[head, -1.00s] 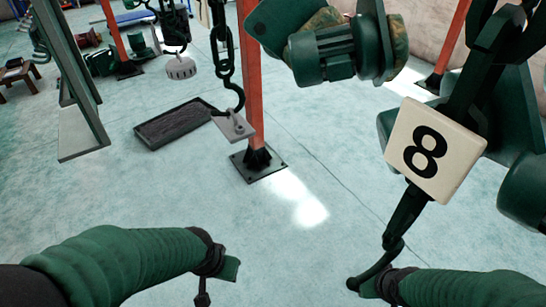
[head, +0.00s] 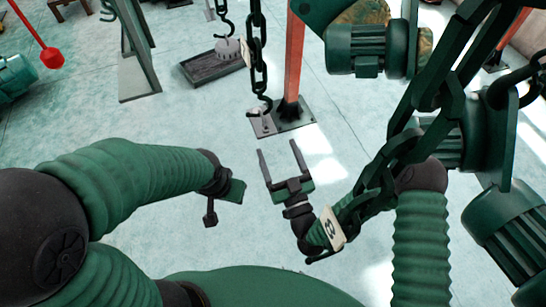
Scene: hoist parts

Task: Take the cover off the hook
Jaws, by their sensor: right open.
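A dark hook (head: 262,104) hangs on a chain in the middle, in front of the orange post, with a small pale piece at it. I cannot tell whether that piece is the cover. My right gripper (head: 280,148) is open and empty, its two fingers pointing away from me, below that hook in the picture and apart from it. Another chain, with a number 8 tag (head: 332,229), hangs across my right forearm; its lower end is partly hidden. My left gripper (head: 226,195) is at the end of the green-sleeved arm; its jaws are not clear.
An orange post (head: 293,65) stands on a dark base plate behind the hook. Large green hoist motors (head: 510,225) and heavy chain links crowd the right side. A dark tray (head: 212,68) lies on the floor at the back. The floor left of centre is clear.

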